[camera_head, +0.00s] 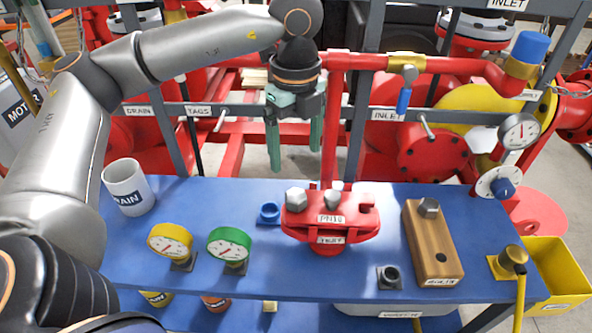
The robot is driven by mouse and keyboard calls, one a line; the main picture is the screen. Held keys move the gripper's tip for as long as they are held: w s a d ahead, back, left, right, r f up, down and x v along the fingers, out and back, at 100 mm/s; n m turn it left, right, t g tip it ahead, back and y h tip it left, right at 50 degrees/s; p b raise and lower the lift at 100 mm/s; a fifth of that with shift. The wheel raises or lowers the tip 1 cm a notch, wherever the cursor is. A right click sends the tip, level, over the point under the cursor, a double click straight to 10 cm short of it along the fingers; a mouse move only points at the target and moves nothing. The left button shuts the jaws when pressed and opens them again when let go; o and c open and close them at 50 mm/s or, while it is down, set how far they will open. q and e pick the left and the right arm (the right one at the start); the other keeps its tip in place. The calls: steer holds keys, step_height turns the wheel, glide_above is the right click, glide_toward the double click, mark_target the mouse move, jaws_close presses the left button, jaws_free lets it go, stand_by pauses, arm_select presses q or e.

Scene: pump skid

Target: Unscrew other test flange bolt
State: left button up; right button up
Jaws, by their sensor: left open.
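The red test flange (330,232) stands on the blue bench, with white labels on its front. One grey hex bolt (296,197) sits at its left end and another grey hex head (332,198) shows near its middle. The right end of the flange shows no bolt head. A wooden bolt block (421,236) to the right holds one grey bolt (429,207) at its back and has an empty dark hole at its front. My left gripper (294,158) is open and empty, fingers pointing down, above and behind the flange. My right gripper is out of view.
On the blue bench (200,200) are a drain cup (128,187), a yellow gauge (170,242), a green gauge (229,246), a blue cap (269,213) and a black fitting (389,277). Red pipes and a grey labelled rail (245,110) run behind. A yellow bin (560,275) is at right.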

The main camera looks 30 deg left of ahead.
mark_target(296, 196)
arm_select(q)
step_height(296, 196, down, 11)
steer(key=shift+f+p, duration=0.15)
steer(key=shift+p, duration=0.4)
steer(key=shift+c, duration=0.3)
jaws_close()
steer(key=n+b, duration=0.1)
steer(key=n, duration=0.2)
steer(key=shift+f, duration=0.15)
steer(key=n+b, duration=0.1)
steer(key=n, duration=0.4)
steer(key=shift+r+n, duration=0.35)
steer(key=shift+n, duration=0.15)
steer(key=n+p, duration=0.1)
steer(key=p, duration=0.3)
steer(key=shift+f+p, duration=0.15)
steer(key=shift+p, duration=0.45)
